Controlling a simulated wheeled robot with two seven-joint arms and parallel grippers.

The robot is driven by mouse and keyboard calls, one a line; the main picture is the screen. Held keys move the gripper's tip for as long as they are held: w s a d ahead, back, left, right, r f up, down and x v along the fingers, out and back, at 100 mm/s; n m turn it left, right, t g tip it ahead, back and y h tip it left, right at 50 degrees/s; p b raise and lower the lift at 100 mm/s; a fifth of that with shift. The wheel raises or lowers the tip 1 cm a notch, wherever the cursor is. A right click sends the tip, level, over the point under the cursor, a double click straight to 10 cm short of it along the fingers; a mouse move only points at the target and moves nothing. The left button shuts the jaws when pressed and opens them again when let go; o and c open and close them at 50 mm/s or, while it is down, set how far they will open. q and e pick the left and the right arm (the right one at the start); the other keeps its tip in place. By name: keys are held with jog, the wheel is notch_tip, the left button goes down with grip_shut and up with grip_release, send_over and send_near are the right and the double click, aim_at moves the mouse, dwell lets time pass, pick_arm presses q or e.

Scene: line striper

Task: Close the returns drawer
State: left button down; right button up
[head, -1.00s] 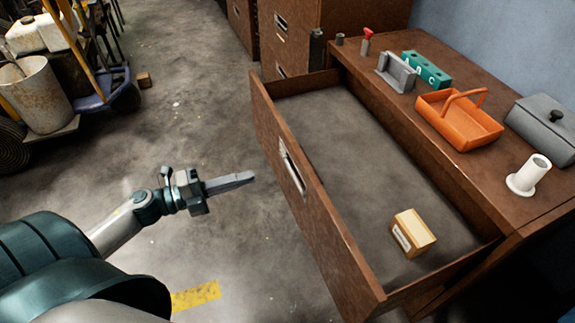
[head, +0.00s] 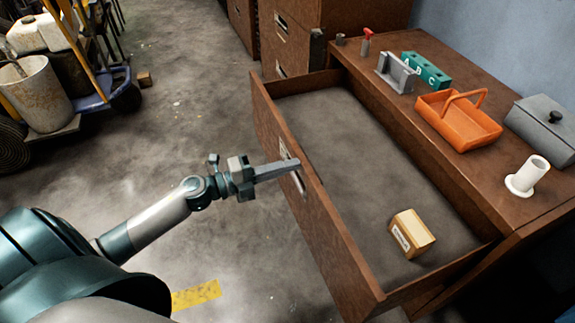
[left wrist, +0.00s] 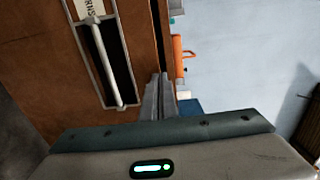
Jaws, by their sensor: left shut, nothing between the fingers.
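The returns drawer (head: 330,236) is a brown drawer pulled far out of the brown cabinet. A small cardboard box (head: 411,233) lies inside it near the front right. My left gripper (head: 296,163) is shut and empty, with its fingertips at the drawer front by the metal handle (head: 299,183). Whether the tips touch the front, I cannot tell. In the left wrist view the closed fingers (left wrist: 158,92) sit right of the handle (left wrist: 105,60), which has a label partly reading "RNS" (left wrist: 88,10). My right gripper is not in view.
On the cabinet top stand an orange basket (head: 458,120), a teal block with letters (head: 426,71), a grey lidded box (head: 545,124) and a white cylinder (head: 528,175). A loaded cart (head: 100,105) stands at the far left. The floor left of the drawer is clear.

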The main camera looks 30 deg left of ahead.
pick_arm(q)
jog(key=shift+w, duration=0.1)
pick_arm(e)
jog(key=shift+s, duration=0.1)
